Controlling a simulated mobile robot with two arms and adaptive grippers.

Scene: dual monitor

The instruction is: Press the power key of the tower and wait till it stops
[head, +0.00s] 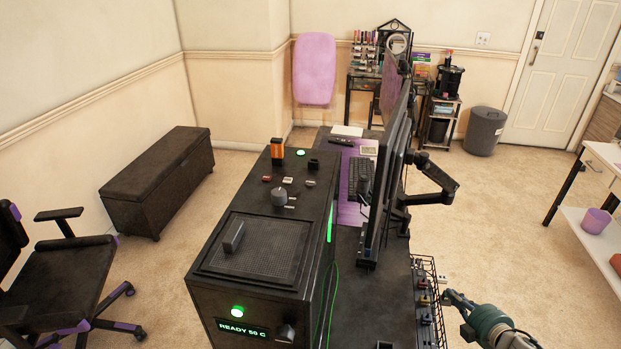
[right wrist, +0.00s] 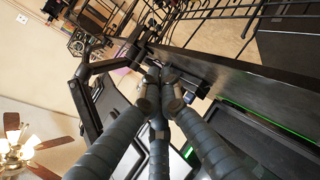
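The black tower (head: 205,285) stands in the foreground of the head view. Its front has a green-lit round button (head: 237,311), a display (head: 243,329) reading "READY 59 C" and a dark knob (head: 286,332). Another green-lit round button (head: 300,152) is on top near the far end. Neither carries a readable label, so I cannot tell which is the power key. My right gripper (head: 450,298) is right of the tower, beyond the desk's right edge and apart from both buttons. In the right wrist view its fingertips (right wrist: 160,90) come together with nothing visible between them. My left gripper is not in view.
A wire basket (head: 427,272) with small items hangs on the desk edge by my right gripper. Monitors (head: 388,180) on an arm (head: 435,185) stand behind it. A black block (head: 233,236) and several small parts lie on the tower.

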